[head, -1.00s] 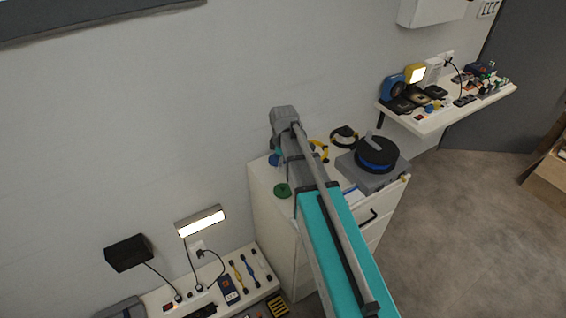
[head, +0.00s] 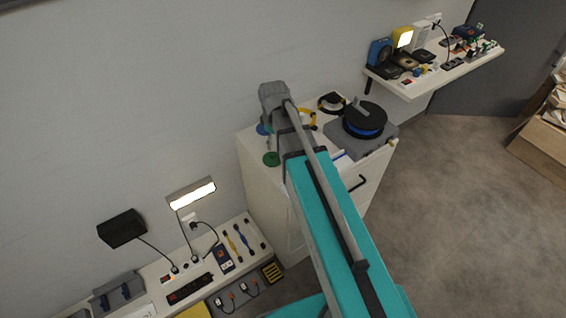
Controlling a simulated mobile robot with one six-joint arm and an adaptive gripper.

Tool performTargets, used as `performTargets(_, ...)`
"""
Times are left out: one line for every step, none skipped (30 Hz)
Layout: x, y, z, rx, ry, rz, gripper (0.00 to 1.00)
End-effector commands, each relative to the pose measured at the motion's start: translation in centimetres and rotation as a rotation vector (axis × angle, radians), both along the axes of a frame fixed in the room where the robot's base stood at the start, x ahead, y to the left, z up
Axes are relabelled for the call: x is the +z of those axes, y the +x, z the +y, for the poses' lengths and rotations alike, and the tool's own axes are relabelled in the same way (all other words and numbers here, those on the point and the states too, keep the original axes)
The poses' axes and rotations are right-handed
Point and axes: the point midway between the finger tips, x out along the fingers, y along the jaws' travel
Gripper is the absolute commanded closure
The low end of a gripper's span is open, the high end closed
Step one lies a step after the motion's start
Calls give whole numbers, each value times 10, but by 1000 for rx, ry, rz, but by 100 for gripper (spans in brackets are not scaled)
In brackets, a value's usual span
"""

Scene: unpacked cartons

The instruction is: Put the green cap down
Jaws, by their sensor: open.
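The green cap (head: 271,159) shows as a small round green disc at the left side of the white cabinet's top (head: 250,139). It appears to rest flat there. My teal and grey arm reaches from the lower right up over the cabinet and bends down at its grey end. My gripper (head: 277,143) is small, dark grey and partly covered by my own arm, just above and beside the cap. It is open; its fingertips are hard to make out, and I cannot tell whether they touch the cap.
A blue item (head: 263,129) stands just behind the cap. A yellow ring (head: 308,117), a black ring (head: 331,102) and a cable reel (head: 364,119) on a grey case share the cabinet top. A crowded wall shelf (head: 410,91) is at upper right, a low bench (head: 152,271) at lower left.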

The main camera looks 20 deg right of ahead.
Motion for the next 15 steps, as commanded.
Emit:
performTargets(0,-17,0,-65,0,0,32)
performTargets(0,-24,0,-110,0,0,32)
performTargets(0,-33,0,-171,0,0,32)
performTargets(0,-40,0,-217,0,0,32)
performTargets(0,-47,0,-263,0,0,32)
performTargets(0,-56,0,-323,0,0,32)
performTargets(0,-62,0,-369,0,0,32)
performTargets(0,-68,0,-413,0,0,32)
performTargets(0,-76,0,-470,0,0,32)
performTargets(0,-82,0,-510,0,0,32)
performTargets(0,-87,0,-548,0,0,32)
performTargets(0,-93,0,-594,0,0,32)
performTargets(0,-97,0,-626,0,0,32)
performTargets(0,-101,0,-654,0,0,32)
performTargets(0,-105,0,-687,0,0,32)
